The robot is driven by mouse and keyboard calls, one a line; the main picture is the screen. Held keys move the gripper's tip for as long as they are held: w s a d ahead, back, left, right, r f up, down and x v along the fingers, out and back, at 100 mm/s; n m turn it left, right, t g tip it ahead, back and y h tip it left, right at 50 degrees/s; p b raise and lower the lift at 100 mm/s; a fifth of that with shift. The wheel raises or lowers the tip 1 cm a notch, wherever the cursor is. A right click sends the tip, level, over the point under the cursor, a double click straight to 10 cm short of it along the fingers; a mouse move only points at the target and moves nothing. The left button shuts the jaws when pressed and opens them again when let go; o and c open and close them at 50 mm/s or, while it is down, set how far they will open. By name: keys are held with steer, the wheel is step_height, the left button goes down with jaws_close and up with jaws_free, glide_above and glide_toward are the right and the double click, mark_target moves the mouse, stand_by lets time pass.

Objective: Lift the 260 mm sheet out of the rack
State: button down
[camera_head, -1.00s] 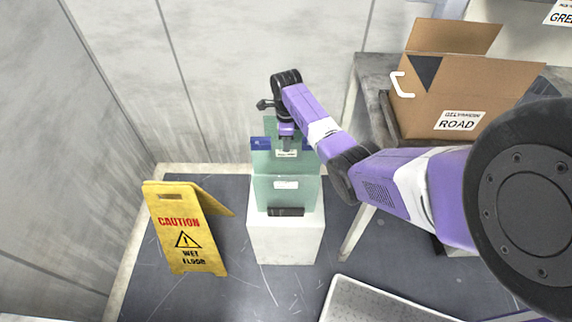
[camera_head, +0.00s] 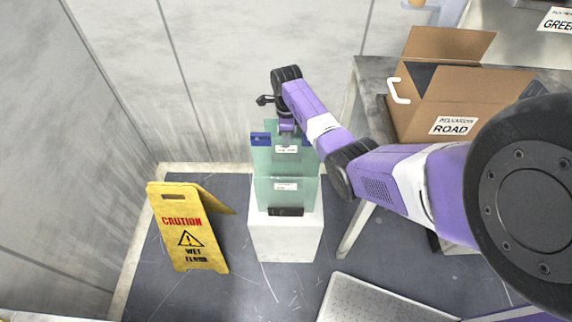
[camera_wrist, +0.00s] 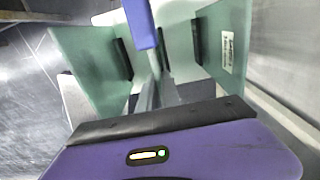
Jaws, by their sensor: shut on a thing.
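Several pale green glass sheets stand upright in a rack on a white pedestal (camera_head: 286,240). The front sheet (camera_head: 264,195) has a white label and a dark holder at its foot. The middle sheet (camera_head: 262,162) also has a white label, just below my gripper (camera_head: 287,140). A taller sheet (camera_head: 269,126) shows behind. I cannot read the size labels. The wrist view shows my gripper (camera_wrist: 150,85) from above, with one sheet (camera_wrist: 90,65) to the left and a labelled sheet (camera_wrist: 213,45) to the right. The sheets' lower edges are mostly hidden.
A yellow wet-floor sign (camera_head: 188,230) stands left of the pedestal. A table (camera_head: 372,72) with an open cardboard box (camera_head: 425,105) is at the right. A pale tray (camera_head: 375,302) lies in front. Walls rise behind and left.

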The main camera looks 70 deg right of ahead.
steer(key=shift+d+r+p, duration=0.1)
steer(key=shift+r+p, duration=2.1)
steer(key=shift+r, duration=0.35)
steer(key=shift+w, duration=0.1)
